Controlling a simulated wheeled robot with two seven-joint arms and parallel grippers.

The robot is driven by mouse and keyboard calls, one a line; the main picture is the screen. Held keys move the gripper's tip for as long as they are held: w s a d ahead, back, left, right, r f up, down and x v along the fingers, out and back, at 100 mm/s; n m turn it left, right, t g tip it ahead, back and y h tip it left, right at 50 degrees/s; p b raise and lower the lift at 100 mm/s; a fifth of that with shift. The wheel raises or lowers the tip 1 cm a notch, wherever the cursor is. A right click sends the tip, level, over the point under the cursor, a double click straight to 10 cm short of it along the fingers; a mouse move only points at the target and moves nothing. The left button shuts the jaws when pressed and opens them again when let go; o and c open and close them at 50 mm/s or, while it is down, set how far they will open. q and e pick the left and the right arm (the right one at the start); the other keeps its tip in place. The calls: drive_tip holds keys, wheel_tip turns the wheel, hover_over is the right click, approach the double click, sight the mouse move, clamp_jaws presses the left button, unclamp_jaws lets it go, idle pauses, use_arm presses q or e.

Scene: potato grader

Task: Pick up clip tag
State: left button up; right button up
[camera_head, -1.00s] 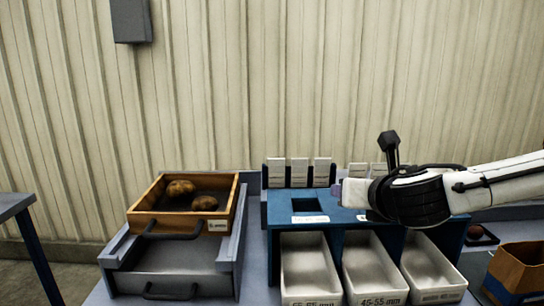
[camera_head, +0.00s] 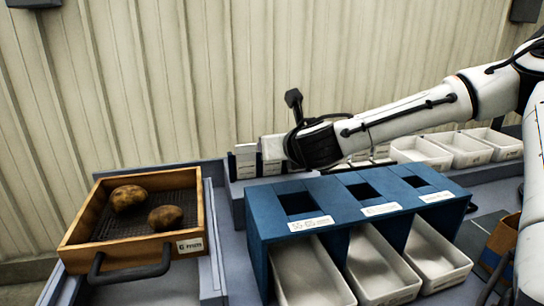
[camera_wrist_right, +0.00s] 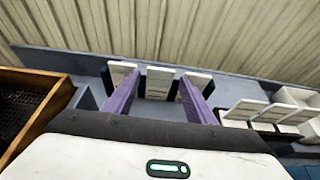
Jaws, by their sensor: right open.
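The clip tags are white cards standing upright in dark holders on the rack behind the blue grader. In the right wrist view, a left tag (camera_wrist_right: 122,70), a middle tag (camera_wrist_right: 160,79) and a right tag (camera_wrist_right: 198,80) stand in a row. My right gripper (camera_wrist_right: 160,84) is open, its purple fingers spread to either side of the middle tag. I cannot tell how deep the tag sits between them. My left gripper is not in view.
The blue grader (camera_head: 335,218) with square holes and white bins (camera_head: 310,275) stands in front of the rack. A wooden sieve tray (camera_head: 190,215) with two potatoes is at left. More low tags (camera_wrist_right: 245,108) and white trays (camera_head: 420,152) lie to the right.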

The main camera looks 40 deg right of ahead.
drive_tip(key=x, duration=0.4)
drive_tip(key=shift+w+d+f, duration=0.15)
drive_tip(key=shift+w, duration=0.05)
drive_tip(key=c, duration=0.8)
